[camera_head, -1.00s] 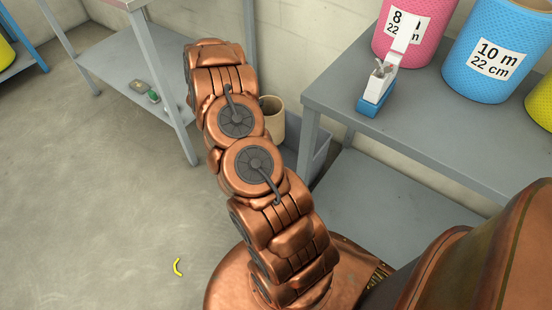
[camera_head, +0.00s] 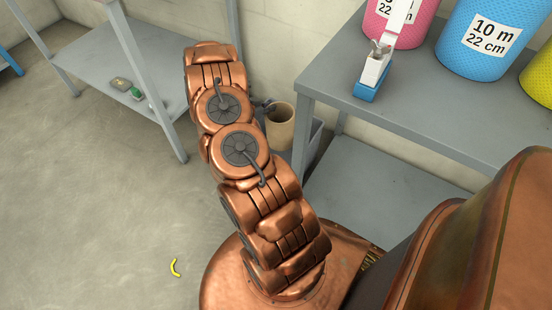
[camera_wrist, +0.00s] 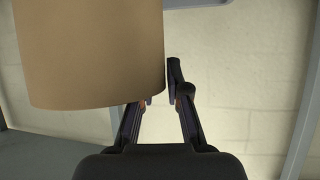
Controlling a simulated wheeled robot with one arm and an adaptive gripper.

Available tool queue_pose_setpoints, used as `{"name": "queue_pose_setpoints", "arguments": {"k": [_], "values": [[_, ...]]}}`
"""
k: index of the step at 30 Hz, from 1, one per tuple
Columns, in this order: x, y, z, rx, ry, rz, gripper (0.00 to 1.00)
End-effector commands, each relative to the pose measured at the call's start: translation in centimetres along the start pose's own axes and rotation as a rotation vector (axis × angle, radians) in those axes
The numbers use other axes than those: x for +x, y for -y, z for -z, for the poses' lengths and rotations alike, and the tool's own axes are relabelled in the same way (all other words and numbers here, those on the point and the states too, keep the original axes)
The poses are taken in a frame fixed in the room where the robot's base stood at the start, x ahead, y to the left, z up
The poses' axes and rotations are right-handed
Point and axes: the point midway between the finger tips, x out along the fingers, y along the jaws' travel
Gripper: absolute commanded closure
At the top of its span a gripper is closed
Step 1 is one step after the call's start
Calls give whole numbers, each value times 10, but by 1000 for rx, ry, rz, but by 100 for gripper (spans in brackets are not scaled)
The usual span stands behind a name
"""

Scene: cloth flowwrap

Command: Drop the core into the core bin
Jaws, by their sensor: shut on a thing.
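The core is a brown cardboard tube (camera_head: 280,126), upright with its open top showing, just right of my arm in the head view. It fills the upper left of the wrist view (camera_wrist: 90,55). My gripper (camera_wrist: 165,85) is shut on the core at its right side in the wrist view; the core partly hides one finger. In the head view my arm hides most of the gripper. A grey bin (camera_head: 317,134) stands on the floor behind the core, between the shelf and the table. The core overlaps it in the picture; whether it is above the bin's opening I cannot tell.
A grey table (camera_head: 425,105) stands on the right with a blue-and-white dispenser (camera_head: 372,78) and pink, blue and yellow rolls. A metal shelf (camera_head: 95,65) stands at the left.

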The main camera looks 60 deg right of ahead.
Motion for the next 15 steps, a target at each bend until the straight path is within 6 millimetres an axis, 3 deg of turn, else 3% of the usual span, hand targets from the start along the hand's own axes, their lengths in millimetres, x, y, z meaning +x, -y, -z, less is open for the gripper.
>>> {"name": "queue_pose_setpoints", "arguments": {"k": [4, 14, 15], "values": [[7, 1, -12, -1, -2, 1, 100], [8, 0, -12, 1, -2, 1, 100], [8, 0, -13, 1, -1, 0, 83]]}}
